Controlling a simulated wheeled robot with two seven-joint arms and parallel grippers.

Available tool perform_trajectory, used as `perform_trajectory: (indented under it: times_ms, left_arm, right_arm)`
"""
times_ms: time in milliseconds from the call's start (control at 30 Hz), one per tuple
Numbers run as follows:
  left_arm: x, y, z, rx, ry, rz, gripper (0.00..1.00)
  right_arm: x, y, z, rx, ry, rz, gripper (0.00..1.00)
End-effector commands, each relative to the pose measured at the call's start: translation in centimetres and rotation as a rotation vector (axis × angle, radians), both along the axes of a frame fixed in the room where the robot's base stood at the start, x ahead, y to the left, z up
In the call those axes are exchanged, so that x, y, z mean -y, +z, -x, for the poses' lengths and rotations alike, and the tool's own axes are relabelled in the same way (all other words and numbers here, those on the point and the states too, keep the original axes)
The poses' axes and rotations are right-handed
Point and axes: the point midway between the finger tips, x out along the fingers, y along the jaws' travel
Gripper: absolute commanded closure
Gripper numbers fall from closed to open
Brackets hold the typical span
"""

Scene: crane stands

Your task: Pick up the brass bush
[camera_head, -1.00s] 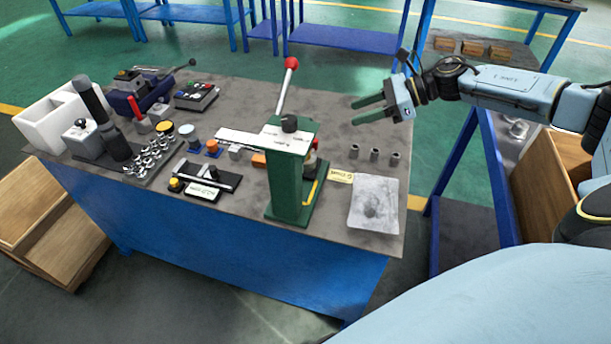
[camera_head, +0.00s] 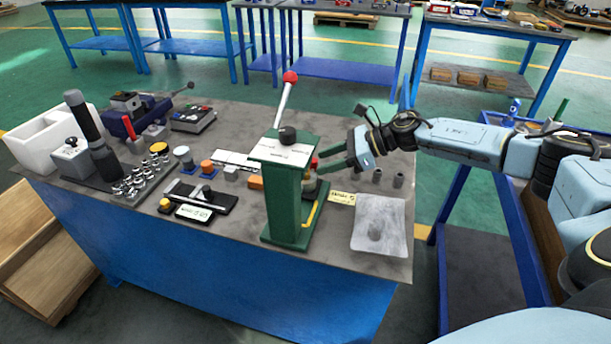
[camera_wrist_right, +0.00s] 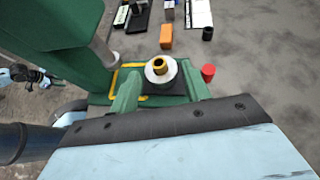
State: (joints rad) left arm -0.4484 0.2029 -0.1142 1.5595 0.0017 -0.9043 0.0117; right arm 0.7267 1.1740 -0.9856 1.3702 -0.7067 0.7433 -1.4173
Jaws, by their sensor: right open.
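The brass bush (camera_wrist_right: 160,65) shows in the right wrist view as a gold ring. It sits on top of a silver round piece (camera_wrist_right: 158,78) on the base of the green press. In the head view the green press (camera_head: 285,200) stands near the front of the grey bench and largely hides the bush. My right gripper (camera_wrist_right: 160,92) is open and empty, its green fingers on either side of the silver piece. I cannot tell whether they touch it. In the head view the right gripper (camera_head: 328,167) reaches in from the right beside the press column. My left gripper is not in view.
The press lever with a red ball (camera_head: 290,77) rises above the column. An orange block (camera_wrist_right: 166,36) and a red piece (camera_wrist_right: 208,72) lie near the fingers. Several grey cylinders (camera_head: 398,180) and a pale sheet (camera_head: 379,222) are to the right. Tools crowd the left side.

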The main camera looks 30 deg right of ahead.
Motion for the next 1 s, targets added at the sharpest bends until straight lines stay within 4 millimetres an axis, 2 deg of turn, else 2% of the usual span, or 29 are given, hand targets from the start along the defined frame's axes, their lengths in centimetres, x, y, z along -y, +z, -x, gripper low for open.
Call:
perform_trajectory:
  times_ms: [333, 633, 1000]
  left_arm:
    - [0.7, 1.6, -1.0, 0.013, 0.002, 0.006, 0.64]
    - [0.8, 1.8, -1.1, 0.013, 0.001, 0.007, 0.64]
    - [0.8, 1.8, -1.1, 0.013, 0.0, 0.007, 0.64]
  right_arm:
    - [-3.1, -2.8, -2.0, 0.0, 0.0, 0.0, 0.53]
    - [-3.5, -3.0, -2.3, -0.002, 0.0, 0.001, 0.53]
    - [-3.5, -3.0, -2.3, -0.002, 0.0, 0.0, 1.0]
